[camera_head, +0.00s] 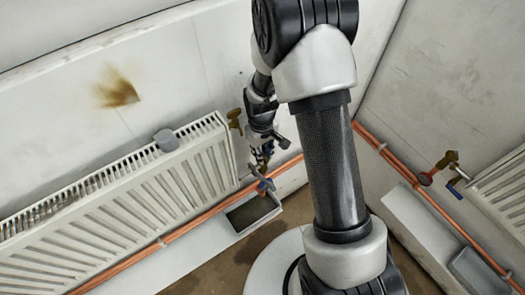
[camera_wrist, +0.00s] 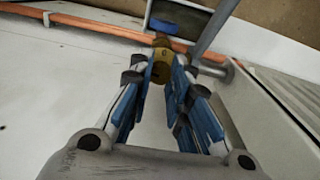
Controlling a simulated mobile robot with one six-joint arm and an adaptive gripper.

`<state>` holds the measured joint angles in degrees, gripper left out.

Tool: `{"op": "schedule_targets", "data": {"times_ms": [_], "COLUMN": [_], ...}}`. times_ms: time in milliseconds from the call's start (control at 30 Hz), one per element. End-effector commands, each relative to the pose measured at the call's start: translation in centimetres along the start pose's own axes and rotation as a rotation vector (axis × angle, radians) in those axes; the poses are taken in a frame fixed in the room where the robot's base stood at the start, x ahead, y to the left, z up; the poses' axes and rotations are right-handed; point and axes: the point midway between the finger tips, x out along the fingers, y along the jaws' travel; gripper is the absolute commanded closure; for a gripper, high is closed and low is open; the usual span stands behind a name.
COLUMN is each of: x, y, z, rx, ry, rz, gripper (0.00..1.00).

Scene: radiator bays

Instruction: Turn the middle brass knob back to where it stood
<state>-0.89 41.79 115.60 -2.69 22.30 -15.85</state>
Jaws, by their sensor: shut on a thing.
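In the wrist view a brass knob (camera_wrist: 160,64) sits between the tips of my gripper (camera_wrist: 165,72), whose blue-padded fingers are closed on it. In the head view my gripper (camera_head: 262,158) is low beside the right end of the left radiator, above the copper pipe. The knob in its grip is mostly hidden there by the fingers. Another brass fitting (camera_head: 235,119) shows by the upper right of that radiator, apart from the fingertips.
The white radiator (camera_head: 120,200) stands left, with a copper pipe (camera_head: 205,218) along its foot. A dark-bottomed tray (camera_head: 252,211) lies below my gripper.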

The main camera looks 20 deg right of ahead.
Motion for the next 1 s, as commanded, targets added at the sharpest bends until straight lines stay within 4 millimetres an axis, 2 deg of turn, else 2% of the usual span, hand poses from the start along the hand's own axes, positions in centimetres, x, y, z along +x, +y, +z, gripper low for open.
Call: {"op": "schedule_targets", "data": {"times_ms": [300,833,867,1000], "x": [-0.04,-0.02,-0.02,-0.02], "y": [0.01,0.02,0.02,0.02], "z": [-0.02,-0.03,-0.03,-0.02], "rx": [-0.115,-0.136,-0.136,-0.136], "ry": [0.003,0.004,0.004,0.003], "rz": [0.000,0.000,0.000,0.000], "gripper": [1.00,1.00,0.82,0.72]}}
